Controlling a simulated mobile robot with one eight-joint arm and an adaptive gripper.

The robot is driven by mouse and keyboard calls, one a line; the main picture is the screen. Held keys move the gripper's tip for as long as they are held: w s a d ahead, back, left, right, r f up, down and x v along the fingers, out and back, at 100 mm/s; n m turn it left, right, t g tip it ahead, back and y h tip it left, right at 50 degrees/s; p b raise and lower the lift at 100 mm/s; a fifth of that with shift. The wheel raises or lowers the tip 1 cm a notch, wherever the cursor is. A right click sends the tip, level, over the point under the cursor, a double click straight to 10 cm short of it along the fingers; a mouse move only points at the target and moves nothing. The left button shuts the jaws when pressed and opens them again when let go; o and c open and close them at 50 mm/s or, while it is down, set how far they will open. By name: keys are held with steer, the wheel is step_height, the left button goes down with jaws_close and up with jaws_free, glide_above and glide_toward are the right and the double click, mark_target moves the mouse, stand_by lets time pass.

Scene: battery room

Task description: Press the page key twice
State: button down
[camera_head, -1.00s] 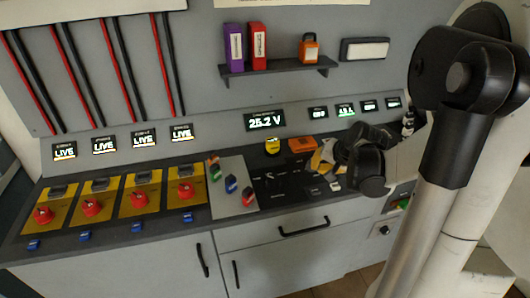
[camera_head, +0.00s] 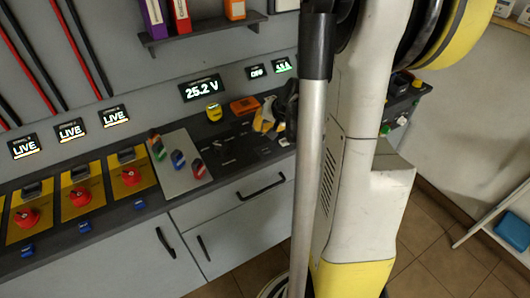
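My gripper (camera_head: 273,118), dark with yellow parts, is low over the right part of the black control panel (camera_head: 228,150) on the counter. Its fingertips are small and partly hidden by my own arm, so I cannot tell whether it is open or shut. Small pale keys (camera_head: 283,142) show on the panel just below it. Their labels are too small to read, so I cannot tell which is the page key or whether the gripper touches one. A display (camera_head: 202,88) above the panel reads 25.2 V. A smaller green-lit display (camera_head: 282,66) is to its right.
A yellow button (camera_head: 213,112) and an orange box (camera_head: 244,106) stand behind the panel. A light plate with coloured levers (camera_head: 178,160) and red rotary switches (camera_head: 80,196) lie left. A shelf (camera_head: 205,33) hangs above. Drawer handles (camera_head: 261,186) project in front. Open floor shows right.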

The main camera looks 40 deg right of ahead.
mark_target(259, 147)
steer(key=shift+f+b, duration=2.15)
steer(key=shift+f, duration=0.9)
steer(key=shift+f+b, duration=0.45)
steer(key=shift+f+b, duration=0.4)
steer(key=shift+f, duration=0.05)
steer(key=shift+r, duration=0.1)
steer(key=shift+r+p, duration=0.7)
steer(key=shift+r, duration=0.1)
step_height(259, 147, up, 5)
steer(key=p, duration=0.4)
